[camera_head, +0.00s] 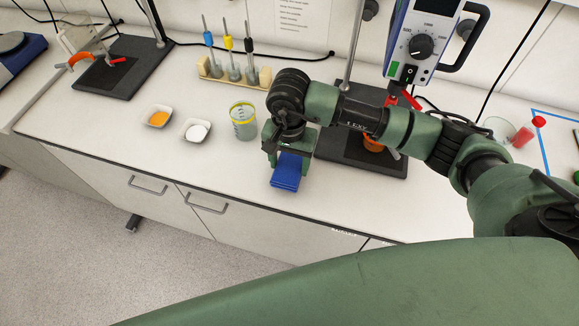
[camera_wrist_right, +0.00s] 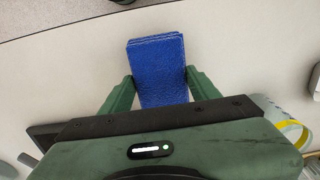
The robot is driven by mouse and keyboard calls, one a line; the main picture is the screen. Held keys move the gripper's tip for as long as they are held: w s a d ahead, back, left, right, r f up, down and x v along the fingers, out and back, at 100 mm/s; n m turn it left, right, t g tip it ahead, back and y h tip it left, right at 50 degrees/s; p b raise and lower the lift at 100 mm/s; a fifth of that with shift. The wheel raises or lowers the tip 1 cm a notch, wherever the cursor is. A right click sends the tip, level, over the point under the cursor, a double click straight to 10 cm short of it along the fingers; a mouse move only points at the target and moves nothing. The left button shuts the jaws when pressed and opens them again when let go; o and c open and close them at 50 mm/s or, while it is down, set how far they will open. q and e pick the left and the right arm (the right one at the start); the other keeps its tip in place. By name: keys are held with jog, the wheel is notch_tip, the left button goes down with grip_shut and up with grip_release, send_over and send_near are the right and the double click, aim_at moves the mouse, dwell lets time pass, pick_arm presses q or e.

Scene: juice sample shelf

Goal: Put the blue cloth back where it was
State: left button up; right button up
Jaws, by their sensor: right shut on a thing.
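The blue cloth (camera_head: 287,173) is a folded block near the front edge of the white bench. My right gripper (camera_head: 287,153) is shut on the cloth from above, and the wrist hides its rear part. In the right wrist view the cloth (camera_wrist_right: 157,65) lies between the two green fingers (camera_wrist_right: 158,88), which touch its sides. I cannot tell whether the cloth rests on the bench or hangs just above it. My left gripper is not in view.
A beaker (camera_head: 243,122) stands just left of my right gripper. Two small dishes, one with orange powder (camera_head: 158,117) and one with white powder (camera_head: 197,130), are further left. A dark stand base (camera_head: 350,150) is close on the right. The bench front left of the cloth is clear.

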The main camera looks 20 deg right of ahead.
notch_tip(320, 180, down, 2)
jog(key=shift+s, duration=0.1)
jog(key=shift+w+f, duration=0.2)
jog(key=shift+f, duration=0.05)
jog(key=shift+w, duration=0.2)
jog(key=shift+s+f+b, duration=0.15)
jog(key=shift+s+b, duration=0.1)
jog(key=shift+b, duration=0.3)
jog(key=o, duration=1.3)
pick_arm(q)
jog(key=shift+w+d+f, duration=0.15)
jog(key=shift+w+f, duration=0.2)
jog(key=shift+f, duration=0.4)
pick_arm(e)
jog(key=shift+w, duration=0.1)
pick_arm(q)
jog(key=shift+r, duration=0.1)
